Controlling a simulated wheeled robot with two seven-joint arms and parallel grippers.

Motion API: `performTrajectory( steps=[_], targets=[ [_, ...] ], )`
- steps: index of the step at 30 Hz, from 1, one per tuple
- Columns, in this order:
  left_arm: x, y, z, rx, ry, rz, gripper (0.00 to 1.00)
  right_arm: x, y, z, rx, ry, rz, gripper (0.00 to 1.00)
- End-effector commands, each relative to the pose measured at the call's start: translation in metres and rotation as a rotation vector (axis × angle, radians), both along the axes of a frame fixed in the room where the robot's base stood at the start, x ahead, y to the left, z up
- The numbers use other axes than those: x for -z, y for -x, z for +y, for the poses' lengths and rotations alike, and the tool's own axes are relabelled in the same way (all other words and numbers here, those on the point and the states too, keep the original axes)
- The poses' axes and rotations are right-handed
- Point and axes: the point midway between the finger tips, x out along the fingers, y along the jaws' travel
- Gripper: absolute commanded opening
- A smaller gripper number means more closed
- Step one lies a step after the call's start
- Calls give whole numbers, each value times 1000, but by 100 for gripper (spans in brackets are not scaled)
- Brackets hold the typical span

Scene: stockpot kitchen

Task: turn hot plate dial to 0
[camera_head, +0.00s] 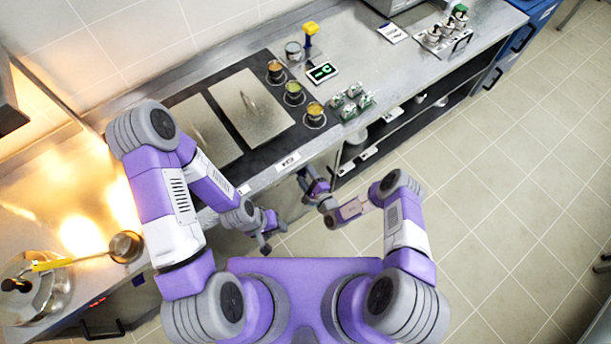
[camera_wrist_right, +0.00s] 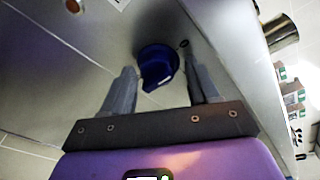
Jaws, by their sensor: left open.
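The blue hot plate dial (camera_wrist_right: 157,64) shows in the right wrist view, on a grey metal front panel. A small pale mark sits on its lower edge; I cannot read its setting. My right gripper (camera_head: 305,183) is at the counter's front in the head view. In the right wrist view, its two fingers are spread on either side of the dial, with gaps visible. The dial is not visible in the head view. My left gripper (camera_head: 267,236) is open and empty, below and left of the right one, in front of the counter.
Metal plates (camera_head: 251,107) lie on the dark counter section, beside several jars (camera_head: 294,92). A small display (camera_head: 322,72) stands behind green-and-white items (camera_head: 352,101). A pot (camera_head: 38,287) with a lid is at the lower left. The floor (camera_head: 500,200) at right is clear.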

Motion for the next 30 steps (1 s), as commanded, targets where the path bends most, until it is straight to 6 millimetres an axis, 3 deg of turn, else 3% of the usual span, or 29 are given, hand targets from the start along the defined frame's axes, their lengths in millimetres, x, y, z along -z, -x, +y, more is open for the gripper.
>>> performTrajectory(
  steps=[11, 24, 30],
  targets=[
    [0, 0, 0, 0, 0, 0, 47, 1, 4, -1, -1, -1, 5, 68],
    [-5, 0, 0, 0, 0, 0, 47, -8, 57, -34, 0, 0, 5, 68],
    [-5, 0, 0, 0, 0, 0, 47, -10, 65, -39, 0, -1, 3, 68]
  ],
)
